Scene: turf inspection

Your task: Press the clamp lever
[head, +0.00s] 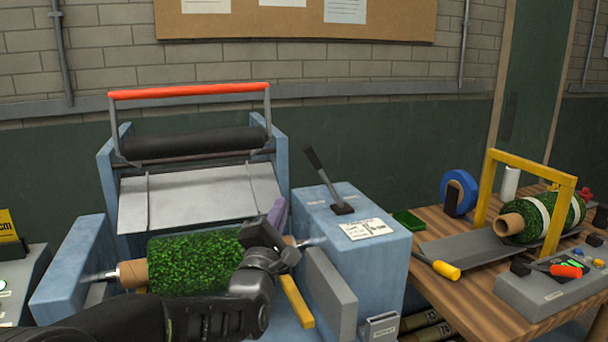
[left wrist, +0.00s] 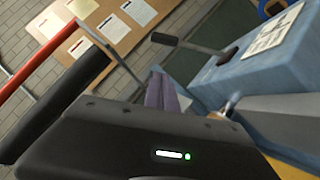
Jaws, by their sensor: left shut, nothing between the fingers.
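The clamp lever (head: 326,178) has a black grip and rises, tilted to the left, from a slot on top of the blue box beside the turf roll. It also shows in the left wrist view (left wrist: 188,44). My left gripper (head: 283,215) is shut and empty, with purple fingers (left wrist: 165,95), in front of the blue machine. It is left of the lever and lower, apart from it. My left forearm covers part of the green turf roll (head: 195,262), which lies on a spindle. My right gripper does not show.
A red bar (head: 190,90) and black roller (head: 195,143) stand behind the turf roll. A white label (head: 366,229) is on the blue box. On the right, a wooden table (head: 480,272) holds a yellow frame (head: 535,165), another turf roll and a control box (head: 550,287).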

